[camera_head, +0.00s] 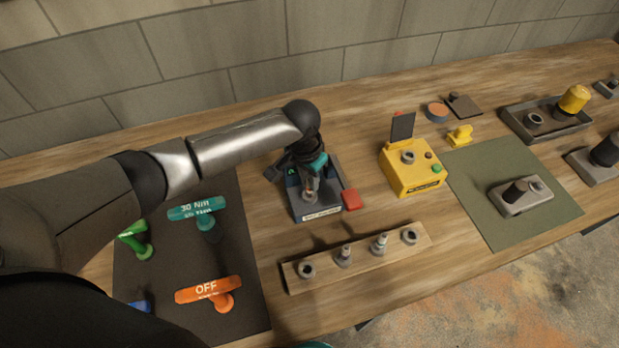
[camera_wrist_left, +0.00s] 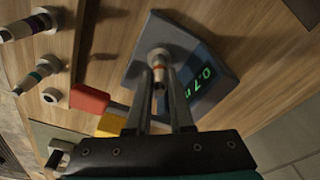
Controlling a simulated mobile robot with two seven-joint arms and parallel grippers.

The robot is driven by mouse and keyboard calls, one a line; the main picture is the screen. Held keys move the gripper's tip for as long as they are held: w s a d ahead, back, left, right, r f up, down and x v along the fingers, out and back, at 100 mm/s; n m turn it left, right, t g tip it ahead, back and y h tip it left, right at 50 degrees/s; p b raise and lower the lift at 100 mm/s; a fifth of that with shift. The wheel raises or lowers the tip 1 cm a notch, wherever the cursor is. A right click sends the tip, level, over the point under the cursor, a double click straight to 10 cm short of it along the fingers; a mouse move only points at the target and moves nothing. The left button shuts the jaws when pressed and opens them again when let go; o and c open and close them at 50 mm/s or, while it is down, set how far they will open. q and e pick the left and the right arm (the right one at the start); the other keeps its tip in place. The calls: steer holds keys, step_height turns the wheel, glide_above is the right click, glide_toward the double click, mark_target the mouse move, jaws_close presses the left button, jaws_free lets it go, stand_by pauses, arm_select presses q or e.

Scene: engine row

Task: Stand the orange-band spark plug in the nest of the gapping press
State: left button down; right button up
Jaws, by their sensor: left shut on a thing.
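The gapping press (camera_head: 297,208) is a dark blue block on the bench with a label on its front and a red block (camera_head: 350,199) at its right. My left gripper (camera_head: 309,186) points down over it, shut on the orange-band spark plug (camera_head: 310,197). In the left wrist view, the fingers (camera_wrist_left: 160,100) hold the plug (camera_wrist_left: 158,78), with its orange band showing. Its far end meets the round grey nest (camera_wrist_left: 158,56) of the press (camera_wrist_left: 190,40). I cannot tell how deep it sits. A green readout (camera_wrist_left: 200,80) shows beside it. My right gripper is out of view.
A wooden rack (camera_head: 330,271) with two plugs (camera_head: 344,256) (camera_head: 380,243) stands in front. A yellow tester (camera_head: 400,178) is to the right. A dark mat (camera_head: 170,290) with coloured tools lies left, and a green mat (camera_head: 490,225) lies right.

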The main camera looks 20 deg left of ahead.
arm_select(q)
steer(key=c, duration=0.7)
jaws_free()
steer(key=shift+r, duration=0.15)
steer(key=r, duration=0.5)
steer(key=s+r, duration=0.1)
steer(key=r, duration=0.9)
steer(key=shift+s+a+p, duration=0.3)
steer(key=shift+s+a, duration=0.05)
steer(key=shift+s, duration=0.05)
